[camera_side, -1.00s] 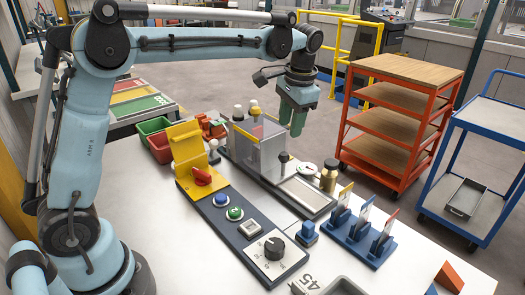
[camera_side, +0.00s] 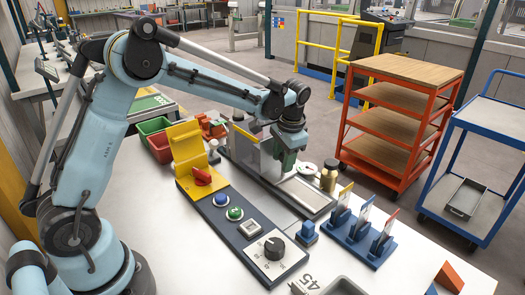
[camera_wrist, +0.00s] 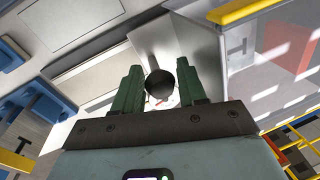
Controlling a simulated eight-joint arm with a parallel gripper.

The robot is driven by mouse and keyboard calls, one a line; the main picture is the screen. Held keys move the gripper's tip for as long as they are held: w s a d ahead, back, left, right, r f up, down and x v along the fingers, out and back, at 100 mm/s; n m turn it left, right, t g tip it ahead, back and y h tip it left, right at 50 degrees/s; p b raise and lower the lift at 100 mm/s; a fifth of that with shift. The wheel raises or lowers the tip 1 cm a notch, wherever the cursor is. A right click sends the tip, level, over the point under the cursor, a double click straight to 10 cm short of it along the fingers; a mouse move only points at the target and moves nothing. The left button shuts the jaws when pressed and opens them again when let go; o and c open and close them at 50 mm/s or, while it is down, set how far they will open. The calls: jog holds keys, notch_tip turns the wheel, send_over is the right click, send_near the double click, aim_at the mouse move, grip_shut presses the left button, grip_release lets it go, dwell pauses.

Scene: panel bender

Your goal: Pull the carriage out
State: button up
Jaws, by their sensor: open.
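The carriage's round black knob (camera_wrist: 160,84) shows in the wrist view between the two green fingers of my gripper (camera_wrist: 160,72). The fingers are open, one on each side of the knob, with a visible gap. Behind the knob is a bright metal block (camera_wrist: 178,42), seemingly part of the carriage. In the side view my gripper (camera_side: 284,168) points down over the carriage unit, in front of the clear guard (camera_side: 244,148), and hides the knob. The unit's long base with a pale flat plate (camera_side: 304,193) extends toward the lower right.
A control panel with a red switch (camera_side: 202,176) and buttons lies left of the unit. A brass-coloured bottle (camera_side: 329,179) stands close to its right.

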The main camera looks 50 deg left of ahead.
jog(key=shift+c, duration=0.4)
grip_shut()
jog(key=d, duration=1.2)
jog(key=shift+d, duration=0.3)
jog(key=shift+o, duration=0.4)
grip_release()
notch_tip(320, 180, up, 12)
jog(key=d, duration=0.2)
jog(key=shift+s, duration=0.2)
